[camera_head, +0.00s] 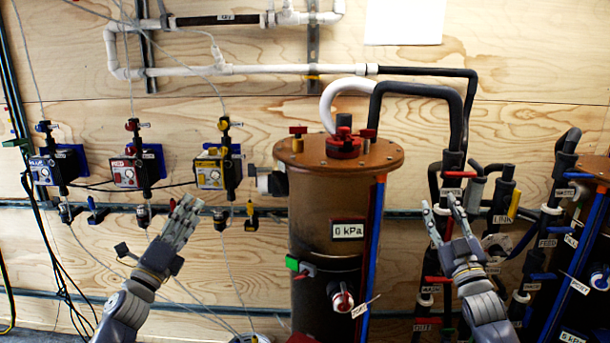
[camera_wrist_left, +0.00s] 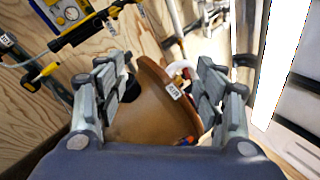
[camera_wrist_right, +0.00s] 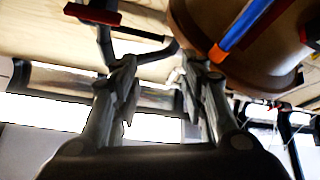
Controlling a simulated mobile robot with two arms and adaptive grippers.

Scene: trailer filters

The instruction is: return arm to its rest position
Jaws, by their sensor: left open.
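My left gripper (camera_head: 187,212) is raised in front of the wooden wall, to the left of the brown tank (camera_head: 325,215). In the left wrist view its two fingers (camera_wrist_left: 160,85) stand apart with nothing between them, and the tank's top lies beyond. My right gripper (camera_head: 440,215) is raised to the right of the tank, in front of black pipes. In the right wrist view its fingers (camera_wrist_right: 158,68) stand apart and hold nothing. In the head view, each gripper looks apart from the tank, but the exact depth is hard to tell.
Several valve boxes, such as a yellow one (camera_head: 210,173), hang on the wall at the left. Thin cables hang near my left arm. Black pipes with labelled valves (camera_head: 457,174) stand close to my right gripper. A second tank (camera_head: 590,290) is at the right edge.

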